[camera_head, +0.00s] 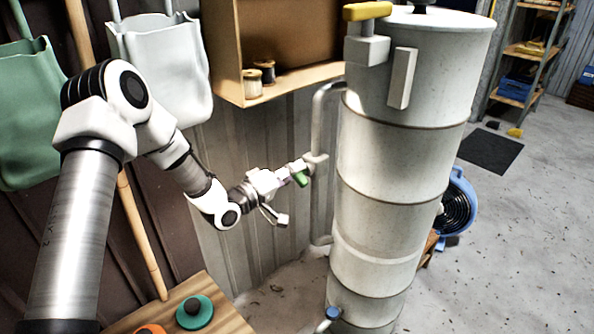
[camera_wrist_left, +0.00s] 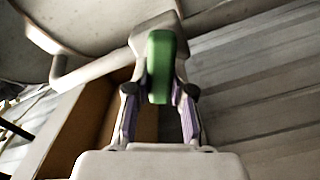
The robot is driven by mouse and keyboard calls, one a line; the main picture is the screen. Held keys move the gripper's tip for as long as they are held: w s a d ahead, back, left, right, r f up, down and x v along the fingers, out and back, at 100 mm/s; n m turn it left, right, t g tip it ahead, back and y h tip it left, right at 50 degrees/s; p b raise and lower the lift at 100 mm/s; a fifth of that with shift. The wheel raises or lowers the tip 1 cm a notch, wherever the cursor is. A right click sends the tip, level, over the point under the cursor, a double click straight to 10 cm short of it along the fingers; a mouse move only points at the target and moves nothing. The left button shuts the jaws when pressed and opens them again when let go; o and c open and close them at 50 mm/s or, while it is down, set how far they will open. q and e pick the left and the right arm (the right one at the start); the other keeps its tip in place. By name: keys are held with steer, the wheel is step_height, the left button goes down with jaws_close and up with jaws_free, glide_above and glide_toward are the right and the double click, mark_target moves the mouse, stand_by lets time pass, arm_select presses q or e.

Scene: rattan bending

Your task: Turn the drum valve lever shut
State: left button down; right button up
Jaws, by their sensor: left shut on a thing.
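The green valve lever (camera_head: 301,180) sits on the grey side pipe (camera_head: 319,135) left of the tall grey drum (camera_head: 385,150). It shows in the left wrist view (camera_wrist_left: 160,62) between my fingers, against a pale valve body (camera_wrist_left: 158,28). My left gripper (camera_head: 289,178) reaches in from the left and is shut on the lever. In the left wrist view, its two purple-padded fingers (camera_wrist_left: 160,92) stand on either side of the lever. The lever's exact angle to the pipe is hard to tell. My right gripper is not in view.
A wooden shelf box (camera_head: 275,85) with spools hangs above my left forearm, near the drum. A yellow handle (camera_head: 367,11) is on the drum top. A wooden table (camera_head: 222,318) stands below. A blue fan (camera_head: 460,205) is behind the drum; open floor lies right.

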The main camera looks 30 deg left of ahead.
arm_select(q)
steer(key=n, duration=0.5)
steer(key=shift+d+f, duration=0.1)
steer(key=shift+f, duration=0.2)
stand_by(0.4)
steer(key=c, duration=1.3)
jaws_free()
steer(key=o, duration=0.3)
steer(key=shift+d+r, duration=0.15)
